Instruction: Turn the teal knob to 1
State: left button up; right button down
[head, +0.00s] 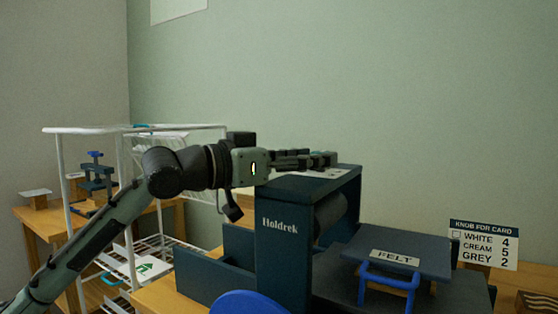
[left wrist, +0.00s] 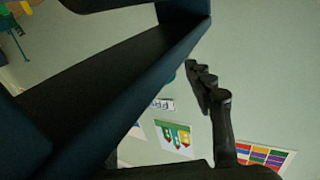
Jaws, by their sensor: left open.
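The dark blue Holdrek press (head: 283,255) stands on the wooden table, with a roller and a pale label on its top. My left gripper (head: 325,159) reaches in from the left and is level just above the top of the press; it is open with nothing between its fingers. In the left wrist view, dark finger parts (left wrist: 213,95) show at the right, beside the press frame (left wrist: 110,90). I cannot make out the teal knob or its pointer for certain; my gripper may cover it. My right gripper is not in view.
A sign (head: 484,245) reads knob for card: white 4, cream 5, grey 2. A felt-labelled board (head: 395,245) with a blue handle lies right of the roller. A white wire rack (head: 62,185) stands at the left. A blue round part (head: 247,304) is in front.

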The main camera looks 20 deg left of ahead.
pick_arm(q)
jog(key=v, duration=0.9)
jog(key=shift+s, duration=0.2)
jog(key=shift+a, duration=0.1)
